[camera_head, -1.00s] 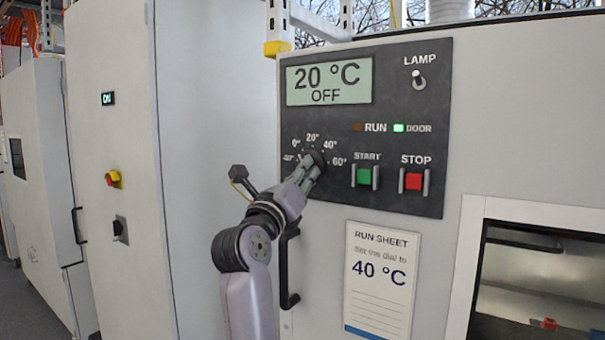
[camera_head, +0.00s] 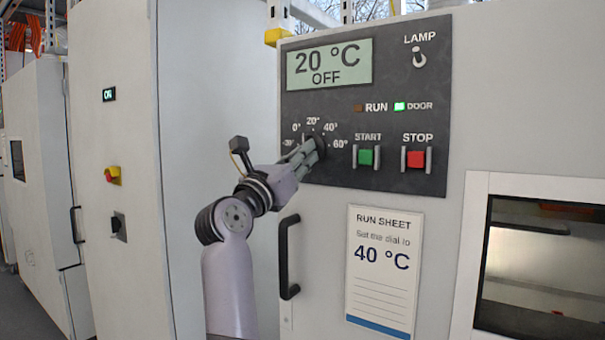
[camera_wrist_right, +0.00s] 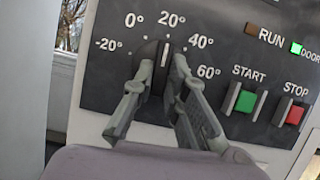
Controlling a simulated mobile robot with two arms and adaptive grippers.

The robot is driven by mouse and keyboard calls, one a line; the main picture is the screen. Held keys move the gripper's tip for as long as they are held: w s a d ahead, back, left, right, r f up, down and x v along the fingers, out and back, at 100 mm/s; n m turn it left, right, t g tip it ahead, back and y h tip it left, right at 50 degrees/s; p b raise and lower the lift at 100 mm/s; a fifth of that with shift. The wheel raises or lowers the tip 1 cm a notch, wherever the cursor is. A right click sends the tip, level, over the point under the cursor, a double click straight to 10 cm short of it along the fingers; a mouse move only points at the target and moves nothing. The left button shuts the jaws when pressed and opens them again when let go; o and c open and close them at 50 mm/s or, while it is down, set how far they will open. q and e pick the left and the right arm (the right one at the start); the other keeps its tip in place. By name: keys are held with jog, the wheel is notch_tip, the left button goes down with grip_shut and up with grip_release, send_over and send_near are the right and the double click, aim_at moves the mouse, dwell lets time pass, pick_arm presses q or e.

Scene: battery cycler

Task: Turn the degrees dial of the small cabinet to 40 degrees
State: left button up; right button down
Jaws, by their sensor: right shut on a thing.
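The degrees dial (camera_head: 317,146) is a dark round knob on the small cabinet's black panel (camera_head: 400,60), with marks from -20° to 60° around it. In the right wrist view the dial (camera_wrist_right: 164,62) has a white line that points up close to the 20° mark. My right gripper (camera_head: 314,150) is shut on the dial, with one finger on each side of it; it also shows in the right wrist view (camera_wrist_right: 163,75). The display (camera_head: 329,72) reads 20 °C and OFF. My left gripper is not in view.
START (camera_head: 366,157) and STOP (camera_head: 416,159) buttons sit right of the dial, with a LAMP switch (camera_head: 419,57) above. The green DOOR light (camera_head: 400,106) is lit. A run sheet (camera_head: 381,270) reads 40 °C. A black door handle (camera_head: 289,258) is below the gripper.

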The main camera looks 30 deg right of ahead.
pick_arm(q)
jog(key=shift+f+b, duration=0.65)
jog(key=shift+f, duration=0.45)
pick_arm(e)
jog(key=shift+w+a+r+m+g+h, duration=0.15)
jog(key=shift+m+g, duration=0.9)
jog(key=shift+m, duration=0.95)
jog(key=shift+w+m+g+h, duration=0.1)
jog(key=shift+m+g, duration=0.9)
jog(key=shift+m, duration=1)
jog(key=shift+w+a+r+m+g+h, duration=0.15)
jog(key=shift+m+g, duration=0.9)
jog(key=shift+m, duration=0.95)
jog(key=shift+d+f, duration=0.1)
jog(key=c, duration=1.6)
grip_release()
